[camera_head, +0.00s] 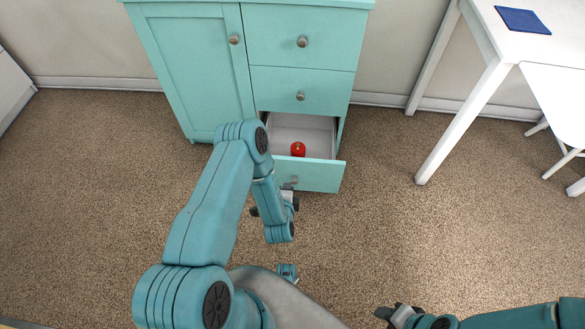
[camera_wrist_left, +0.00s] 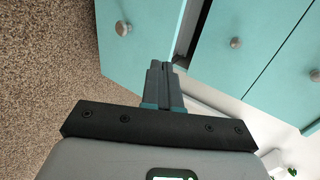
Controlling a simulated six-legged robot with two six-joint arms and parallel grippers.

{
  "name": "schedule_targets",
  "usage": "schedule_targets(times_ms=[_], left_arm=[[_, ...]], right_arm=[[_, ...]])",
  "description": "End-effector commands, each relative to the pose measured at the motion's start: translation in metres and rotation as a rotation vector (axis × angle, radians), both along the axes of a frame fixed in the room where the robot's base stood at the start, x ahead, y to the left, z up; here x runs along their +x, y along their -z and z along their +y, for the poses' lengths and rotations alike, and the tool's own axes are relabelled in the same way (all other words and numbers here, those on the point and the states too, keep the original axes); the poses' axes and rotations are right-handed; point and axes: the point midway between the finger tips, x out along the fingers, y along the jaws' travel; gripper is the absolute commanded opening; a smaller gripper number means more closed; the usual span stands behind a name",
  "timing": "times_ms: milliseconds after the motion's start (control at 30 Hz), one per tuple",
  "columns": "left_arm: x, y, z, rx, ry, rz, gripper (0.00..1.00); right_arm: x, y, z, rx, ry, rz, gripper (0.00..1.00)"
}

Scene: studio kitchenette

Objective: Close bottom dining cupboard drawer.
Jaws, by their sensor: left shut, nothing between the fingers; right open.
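The turquoise dining cupboard (camera_head: 205,85) stands against the wall in the head view. Its bottom drawer (camera_head: 322,176) is pulled out, with a red object (camera_head: 298,149) inside. My left gripper (camera_head: 289,189) is shut and empty at the drawer's front panel, close to the knob (camera_head: 294,180). In the left wrist view, the shut fingers (camera_wrist_left: 160,66) overlap the edge of the drawer front (camera_wrist_left: 143,45). Whether they touch it I cannot tell. My left forearm hides the drawer's left part. My right gripper (camera_head: 386,313) is open and empty, low over the floor at the bottom.
The two upper drawers (camera_head: 300,35) and the cupboard door (camera_head: 200,70) are shut. A white table (camera_head: 490,110) with a blue item (camera_head: 523,20) stands at the right, beside a white chair (camera_head: 560,95). The brown carpet (camera_head: 380,220) around the drawer is clear.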

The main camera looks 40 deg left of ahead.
Motion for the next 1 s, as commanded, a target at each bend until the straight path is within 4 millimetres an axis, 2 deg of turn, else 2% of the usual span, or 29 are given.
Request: schedule_targets(times_ms=[433, 600, 800, 1000], left_arm=[[0.071, 0.048, 0.041, 0.003, 0.004, -0.004, 0.0], [0.093, 0.046, 0.054, 0.002, 0.003, -0.004, 0.0], [0.104, 0.044, 0.061, 0.001, 0.004, -0.003, 0.0], [0.105, 0.044, 0.061, 0.001, 0.005, -0.001, 0.0]], right_arm=[[0.0, 0.035, 0.0, 0.0, 0.0, 0.0, 0.43], [0.0, 0.041, 0.0, 0.0, 0.0, 0.0, 0.43], [0.0, 0.044, 0.0, 0.0, 0.0, 0.0, 0.43], [0.0, 0.044, 0.0, 0.0, 0.0, 0.0, 0.43]])
